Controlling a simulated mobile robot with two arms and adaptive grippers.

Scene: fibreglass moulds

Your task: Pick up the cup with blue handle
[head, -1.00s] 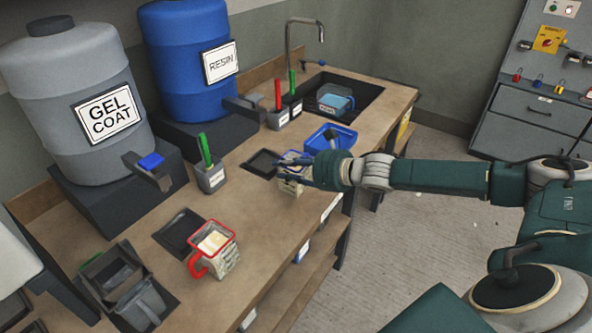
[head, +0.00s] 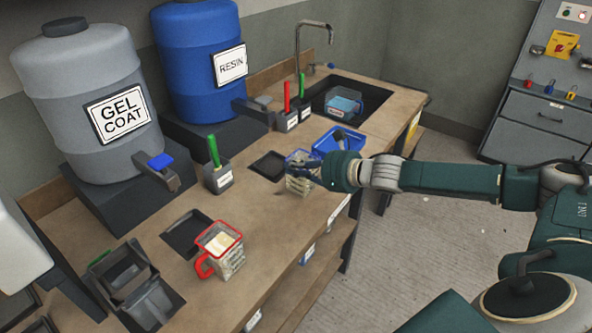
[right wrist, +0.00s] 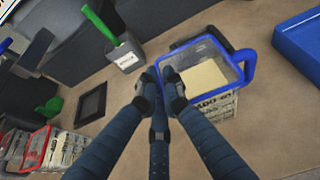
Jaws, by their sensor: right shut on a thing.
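The cup with a blue rim and blue handle (head: 299,184) is near the front edge of the workbench, beside a dark square plate. In the right wrist view the same cup (right wrist: 207,78) holds pale yellow contents, and its handle is on the far right side. My right gripper (head: 316,170) is shut on the cup; in its wrist view the dark fingertips (right wrist: 160,86) are close together at the cup's left rim corner. I cannot tell whether the cup is clear of the bench. My left gripper is not in view.
A red-rimmed cup (head: 222,248) stands nearer on the bench. A blue tray (head: 338,140) is just behind the held cup. Gel coat (head: 85,90) and resin (head: 197,45) drums line the back. A holder with a green-handled tool (head: 218,179) stands to the left.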

